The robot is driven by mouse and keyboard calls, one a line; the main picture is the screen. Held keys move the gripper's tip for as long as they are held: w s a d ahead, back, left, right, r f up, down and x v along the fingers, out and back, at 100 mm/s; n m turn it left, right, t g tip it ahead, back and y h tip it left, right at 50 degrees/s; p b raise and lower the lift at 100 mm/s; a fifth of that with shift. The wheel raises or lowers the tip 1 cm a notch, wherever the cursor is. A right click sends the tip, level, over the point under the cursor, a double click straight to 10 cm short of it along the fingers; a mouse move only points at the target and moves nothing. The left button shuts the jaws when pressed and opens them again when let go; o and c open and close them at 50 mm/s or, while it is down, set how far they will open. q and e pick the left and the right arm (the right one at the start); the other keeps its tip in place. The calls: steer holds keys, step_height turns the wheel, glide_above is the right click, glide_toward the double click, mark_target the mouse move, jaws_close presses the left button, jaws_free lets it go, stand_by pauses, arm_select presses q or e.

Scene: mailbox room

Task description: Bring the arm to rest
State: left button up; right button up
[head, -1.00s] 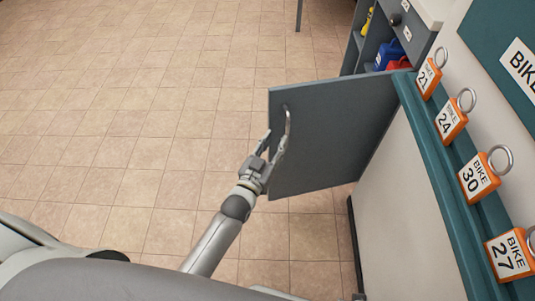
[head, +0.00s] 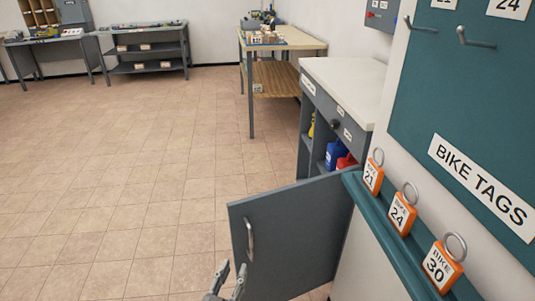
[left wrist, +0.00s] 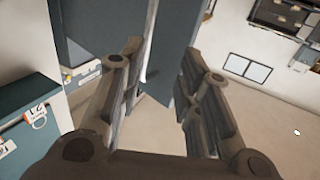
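My left gripper (head: 231,282) shows at the bottom edge of the head view, just in front of the open grey cabinet door (head: 300,232). Its two fingers are spread and hold nothing. In the left wrist view the open fingers (left wrist: 160,78) point toward the door, with a clear gap between them. The door's metal handle (head: 250,238) is up and right of the fingertips in the head view, apart from them. Most of my left arm is below the picture. My right gripper is in neither view.
The grey cabinet (head: 335,105) holds blue and red containers. A teal ledge (head: 395,235) at the right carries orange bike tags (head: 402,212) under a teal board (head: 470,110). A wooden table (head: 285,42) and grey shelves (head: 148,55) stand behind. The tiled floor (head: 130,170) at the left is clear.

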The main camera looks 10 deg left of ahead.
arm_select(q)
steer(key=s+a+f+g+y, duration=0.1)
steer(key=s+a+f+g, duration=0.1)
steer(key=s+f+g, duration=0.65)
steer(key=s+a+f+g+y, duration=0.1)
steer(key=s+a+f+g, duration=0.15)
steer(key=s+f, duration=1.1)
steer(key=s+a+f+g+p, duration=0.2)
steer(key=s+f+g+p, duration=0.1)
steer(key=s+p, duration=0.4)
steer(key=s+a+f+g+p, duration=0.2)
steer(key=s+p, duration=0.6)
steer(key=s, duration=0.5)
step_height(320, 180, down, 2)
steer(key=shift+s+a+m+g+y, duration=0.15)
steer(key=shift+a+m+g+y, duration=0.15)
steer(key=shift+a+g+y, duration=0.15)
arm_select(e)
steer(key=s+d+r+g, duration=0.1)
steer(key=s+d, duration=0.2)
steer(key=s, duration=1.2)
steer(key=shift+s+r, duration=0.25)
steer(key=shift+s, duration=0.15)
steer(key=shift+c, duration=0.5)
